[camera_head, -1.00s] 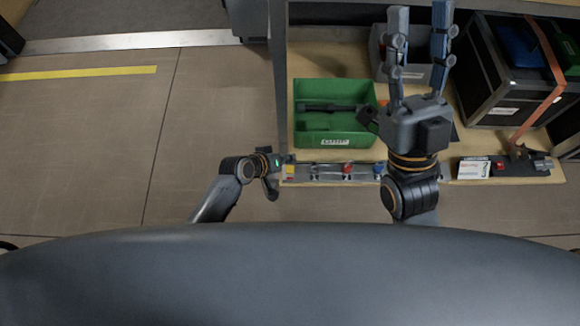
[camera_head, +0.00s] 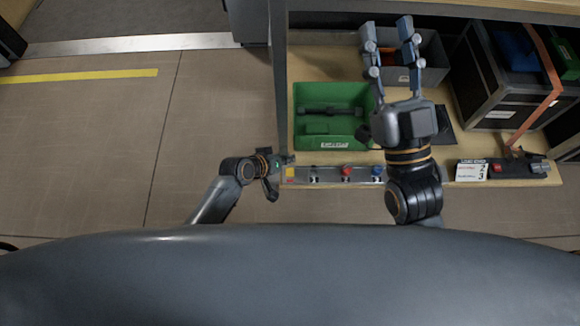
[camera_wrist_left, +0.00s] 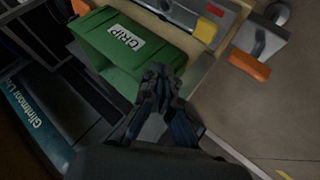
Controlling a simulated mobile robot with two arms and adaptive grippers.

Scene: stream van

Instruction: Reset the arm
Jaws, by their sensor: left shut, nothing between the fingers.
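My left gripper (camera_head: 288,160) is small in the head view, at the left end of the bench's front edge. In the left wrist view its fingers (camera_wrist_left: 160,75) are closed together with nothing visible between them, in front of the green bin (camera_wrist_left: 105,45). My right gripper (camera_head: 388,28) is raised over the bench with its two fingers spread and nothing visible between them. Its fingers overlap the grey bin (camera_head: 432,62) in the picture; the height between them is unclear.
The green bin (camera_head: 312,139) holds a dark tool (camera_head: 330,109). A strip with coloured parts (camera_head: 330,175) runs along the bench front. A black case (camera_head: 510,85) with an orange strap stands at the right. The floor (camera_head: 90,140) at the left is clear.

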